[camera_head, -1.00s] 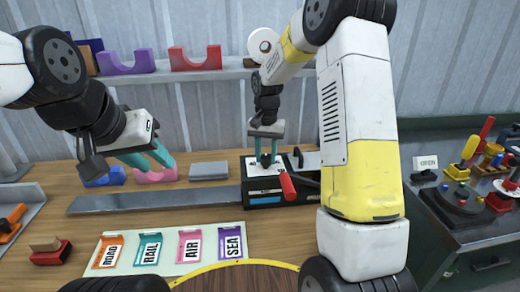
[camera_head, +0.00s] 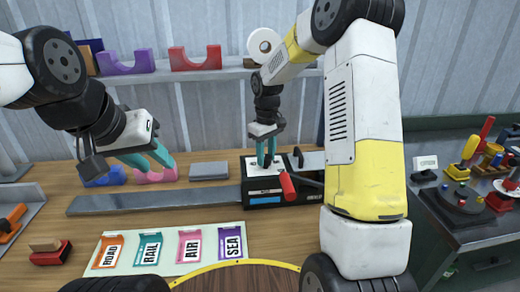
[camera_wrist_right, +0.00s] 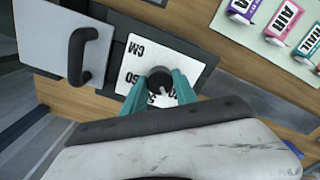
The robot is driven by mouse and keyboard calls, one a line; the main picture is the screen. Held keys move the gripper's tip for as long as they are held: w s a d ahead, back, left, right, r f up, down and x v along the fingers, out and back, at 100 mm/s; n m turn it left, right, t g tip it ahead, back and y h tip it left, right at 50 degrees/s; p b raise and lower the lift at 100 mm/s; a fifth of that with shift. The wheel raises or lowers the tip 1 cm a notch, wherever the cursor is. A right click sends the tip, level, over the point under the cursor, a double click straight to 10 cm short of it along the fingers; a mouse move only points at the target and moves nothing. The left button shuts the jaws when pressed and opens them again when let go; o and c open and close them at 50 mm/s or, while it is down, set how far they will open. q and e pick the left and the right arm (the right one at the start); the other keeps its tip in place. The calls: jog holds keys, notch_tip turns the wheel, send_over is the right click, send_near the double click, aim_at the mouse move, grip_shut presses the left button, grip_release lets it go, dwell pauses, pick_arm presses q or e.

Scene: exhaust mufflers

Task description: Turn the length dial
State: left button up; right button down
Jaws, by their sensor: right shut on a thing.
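The length dial (camera_wrist_right: 160,80) is a dark round knob on a white plate (camera_wrist_right: 135,50) marked "CM" and numbers, seen in the right wrist view. The plate tops a black machine (camera_head: 264,199) with a red-handled lever (camera_head: 287,186) in the head view. My right gripper (camera_head: 266,162) points down over the plate. Its teal fingers, also in the right wrist view (camera_wrist_right: 160,92), are shut on the dial, one on each side. A white pointer shows beside the knob; some numbers are hidden by the fingers. My left gripper (camera_head: 160,158) is open and empty above the bench at left.
A mat with ROAD, RAIL, AIR and SEA cards (camera_head: 170,249) lies in front. A long grey plate (camera_head: 150,201) and a grey block (camera_head: 209,171) lie left of the machine. Coloured cradles stand on the shelf (camera_head: 200,72). A side bench at right holds a turntable (camera_head: 461,196).

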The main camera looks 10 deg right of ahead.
aim_at(266, 157)
jog(key=shift+n, duration=1.5)
jog(key=c, duration=1)
grip_release()
jog(key=shift+o, duration=0.2)
notch_tip(266, 157, up, 7)
jog(key=shift+r, duration=0.45)
